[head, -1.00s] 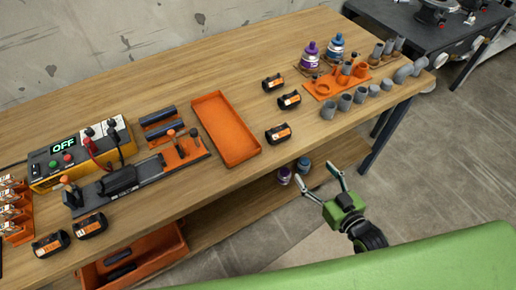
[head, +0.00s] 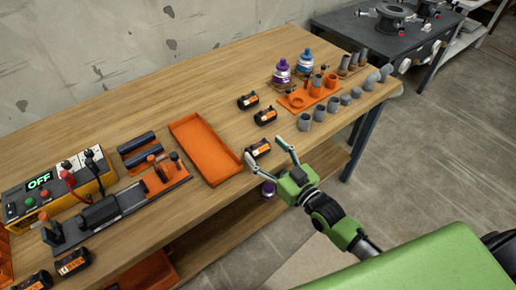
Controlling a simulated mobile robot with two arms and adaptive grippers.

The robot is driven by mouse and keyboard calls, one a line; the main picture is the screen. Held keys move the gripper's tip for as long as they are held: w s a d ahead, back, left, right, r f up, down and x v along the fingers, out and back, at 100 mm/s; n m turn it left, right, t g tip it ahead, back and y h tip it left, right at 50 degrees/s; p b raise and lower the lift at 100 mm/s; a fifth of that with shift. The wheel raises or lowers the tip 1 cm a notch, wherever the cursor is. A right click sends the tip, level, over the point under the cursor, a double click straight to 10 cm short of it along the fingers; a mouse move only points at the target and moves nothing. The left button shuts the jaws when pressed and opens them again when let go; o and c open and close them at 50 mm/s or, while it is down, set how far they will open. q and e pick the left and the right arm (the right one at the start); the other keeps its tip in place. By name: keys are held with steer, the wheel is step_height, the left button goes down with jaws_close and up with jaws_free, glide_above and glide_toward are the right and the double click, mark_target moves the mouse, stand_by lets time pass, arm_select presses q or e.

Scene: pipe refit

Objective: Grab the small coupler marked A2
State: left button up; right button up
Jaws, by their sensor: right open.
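Several small black couplers with orange-and-white labels lie on the wooden table; the marks are too small to read, so I cannot tell which is A2. One coupler (head: 258,149) lies near the table's front edge, right of the orange tray. Two more lie behind it: a coupler (head: 265,116) and a coupler (head: 247,100). My right gripper (head: 264,148) is open and empty, its fingertips by the front coupler and partly overlapping it in the picture. I cannot tell whether they touch. My left gripper is not in view.
An empty orange tray (head: 205,148) lies left of the couplers. Grey pipe pieces (head: 319,113) and an orange holder (head: 298,99) stand to the right, with bottles behind. A control box (head: 58,186) reading OFF and two couplers (head: 72,261) are at the left.

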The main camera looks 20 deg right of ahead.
mark_target(256, 143)
steer(key=x, duration=0.4)
steer(key=shift+w+a, duration=0.2)
steer(key=shift+a, duration=0.15)
steer(key=shift+c, duration=0.4)
steer(key=c, duration=1.1)
steer(key=shift+c, duration=0.2)
steer(key=shift+r, duration=0.1)
